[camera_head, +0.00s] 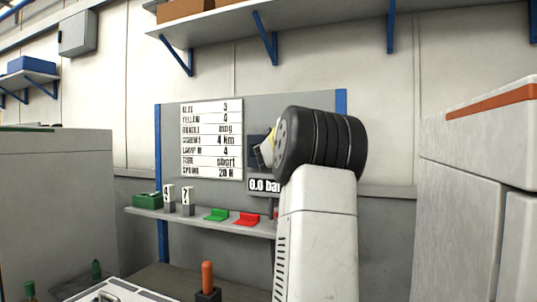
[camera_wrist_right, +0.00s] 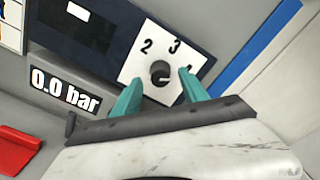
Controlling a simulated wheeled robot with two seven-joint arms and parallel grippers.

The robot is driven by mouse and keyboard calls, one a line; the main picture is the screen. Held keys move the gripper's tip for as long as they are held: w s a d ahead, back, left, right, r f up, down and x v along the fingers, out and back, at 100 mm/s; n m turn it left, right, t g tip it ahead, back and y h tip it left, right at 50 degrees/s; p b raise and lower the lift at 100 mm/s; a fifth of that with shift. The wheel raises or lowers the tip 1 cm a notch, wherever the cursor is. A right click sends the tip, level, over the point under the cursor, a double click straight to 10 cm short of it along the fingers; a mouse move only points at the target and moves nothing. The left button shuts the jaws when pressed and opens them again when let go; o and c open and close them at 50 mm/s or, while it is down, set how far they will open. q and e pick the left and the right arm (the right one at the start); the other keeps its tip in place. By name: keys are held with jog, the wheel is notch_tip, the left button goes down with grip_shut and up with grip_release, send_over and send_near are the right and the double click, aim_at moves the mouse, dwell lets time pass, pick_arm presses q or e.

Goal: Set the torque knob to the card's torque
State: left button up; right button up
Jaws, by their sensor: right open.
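The torque knob (camera_wrist_right: 160,72) is a dark round knob on a white dial plate (camera_wrist_right: 143,62) in the right wrist view. The numbers 2 and 3 show above it, and another at the right is partly covered by a finger. I cannot tell where the knob points. My right gripper (camera_wrist_right: 161,78) is open, its two teal fingers either side of the knob in the picture; I cannot tell whether they touch it. In the head view my right arm hides the knob. My left gripper is not in view.
A "0.0 bar" display (camera_wrist_right: 66,91) sits beside the dial. Below the board a shelf (camera_head: 195,222) holds a green box (camera_head: 147,201), numbered blocks, a green piece (camera_head: 216,214) and a red piece (camera_head: 247,219). A white cabinet (camera_head: 470,190) stands at the right.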

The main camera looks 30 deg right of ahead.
jog(key=v, duration=0.5)
jog(key=shift+a, duration=0.1)
dwell(0.3)
